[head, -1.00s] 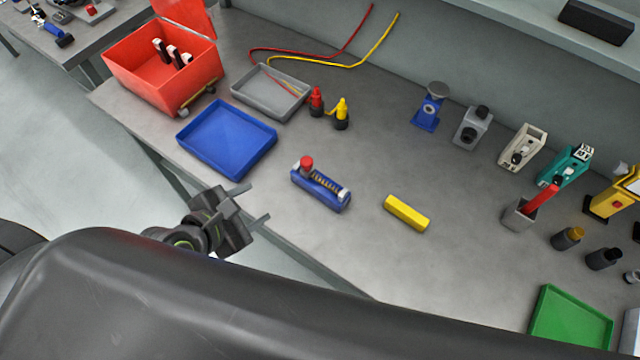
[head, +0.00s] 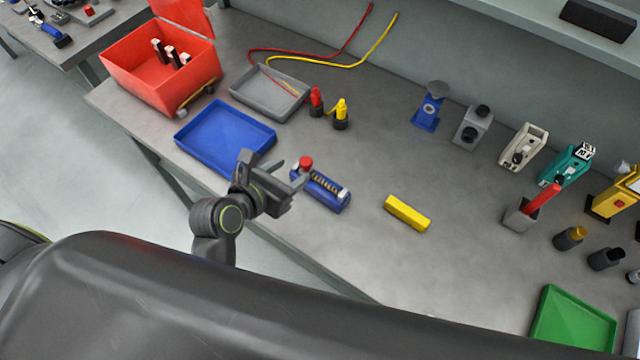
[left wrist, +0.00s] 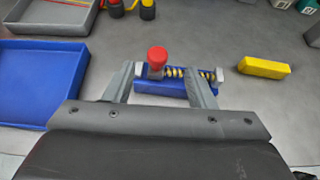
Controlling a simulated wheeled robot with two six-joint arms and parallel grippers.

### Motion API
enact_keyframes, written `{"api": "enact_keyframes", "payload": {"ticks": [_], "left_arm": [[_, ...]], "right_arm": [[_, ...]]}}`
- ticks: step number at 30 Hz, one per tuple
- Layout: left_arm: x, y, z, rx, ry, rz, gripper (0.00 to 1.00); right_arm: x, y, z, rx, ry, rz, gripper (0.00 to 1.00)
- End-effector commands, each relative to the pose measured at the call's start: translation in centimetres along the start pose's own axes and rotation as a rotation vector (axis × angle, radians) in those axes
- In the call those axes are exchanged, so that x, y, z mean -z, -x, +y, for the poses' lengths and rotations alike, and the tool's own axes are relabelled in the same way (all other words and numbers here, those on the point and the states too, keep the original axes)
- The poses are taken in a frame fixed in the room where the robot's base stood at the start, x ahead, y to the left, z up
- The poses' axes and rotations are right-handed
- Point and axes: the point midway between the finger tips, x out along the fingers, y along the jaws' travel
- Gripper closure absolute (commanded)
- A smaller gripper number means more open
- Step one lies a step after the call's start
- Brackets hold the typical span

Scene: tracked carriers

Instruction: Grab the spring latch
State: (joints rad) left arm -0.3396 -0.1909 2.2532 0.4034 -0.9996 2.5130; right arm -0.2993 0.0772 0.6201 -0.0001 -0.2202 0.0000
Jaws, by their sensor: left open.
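The spring latch (head: 326,190) is a blue block with a coiled spring along its top and a red knob at its left end. It lies on the grey workbench. My left gripper (head: 294,178) is open just beside its left end in the head view and covers a bit of that end. In the left wrist view the spring latch (left wrist: 172,88) appears beyond and between the open fingers of my left gripper (left wrist: 163,84), with the red knob near the left finger. I cannot tell whether the fingers touch it. My right gripper is not in view.
A blue tray (head: 226,137) lies close behind my left gripper. A yellow block (head: 407,213) lies to the right of the latch. A grey tray (head: 268,93), a red box (head: 163,68) and red and yellow plugs stand farther back. Bench space behind the latch is clear.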

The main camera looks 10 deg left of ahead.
Motion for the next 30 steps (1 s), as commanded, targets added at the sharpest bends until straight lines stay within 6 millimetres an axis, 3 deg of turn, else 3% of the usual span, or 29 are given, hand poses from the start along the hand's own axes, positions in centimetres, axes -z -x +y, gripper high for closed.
{"api": "enact_keyframes", "payload": {"ticks": [3, 11, 21, 30], "left_arm": [[-0.1, -1.6, 0.0, 0.001, 0.0, -0.001, 0.5], [0.0, -2.9, 0.0, 0.0, -0.001, 0.0, 0.5], [0.4, -6.8, 0.3, 0.0, -0.002, 0.0, 0.5], [0.5, -7.6, 0.3, -0.001, -0.001, -0.001, 0.5]], "right_arm": [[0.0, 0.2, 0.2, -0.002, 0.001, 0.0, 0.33], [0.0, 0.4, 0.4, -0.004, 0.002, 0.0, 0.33], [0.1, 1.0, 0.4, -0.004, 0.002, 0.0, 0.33], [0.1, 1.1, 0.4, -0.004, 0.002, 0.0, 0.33]]}}
